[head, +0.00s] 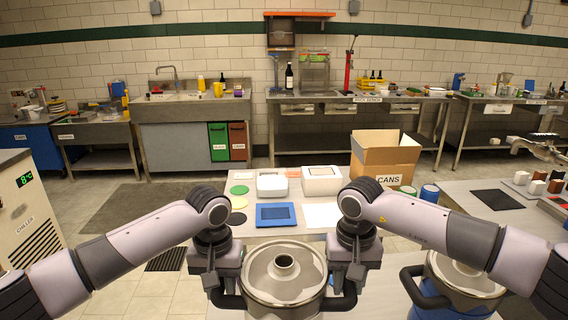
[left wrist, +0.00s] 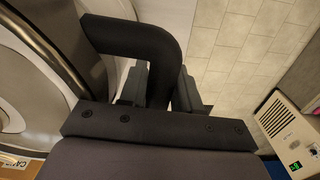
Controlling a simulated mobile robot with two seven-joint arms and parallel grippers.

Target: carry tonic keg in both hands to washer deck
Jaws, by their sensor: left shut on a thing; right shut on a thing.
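The tonic keg (head: 262,283), a round steel keg with a raised rim and a central neck, is upright right in front of me at the bottom of the head view. My left gripper (head: 226,294) is shut on its black left handle. My right gripper (head: 343,294) is shut on its black right handle. In the left wrist view the black handle (left wrist: 130,36) runs between the fingers of my left gripper (left wrist: 158,88), with the keg's steel side to the left. The keg's underside is out of view, so I cannot tell how high it is. No label reads as washer deck.
A second keg (head: 464,272) with blue sides stands close on the right. Ahead is a low table (head: 310,236) with a blue tablet (head: 276,215), white boxes and a cardboard CANS box (head: 385,155). A chiller (head: 30,215) stands left. Floor (head: 110,285) is open at left.

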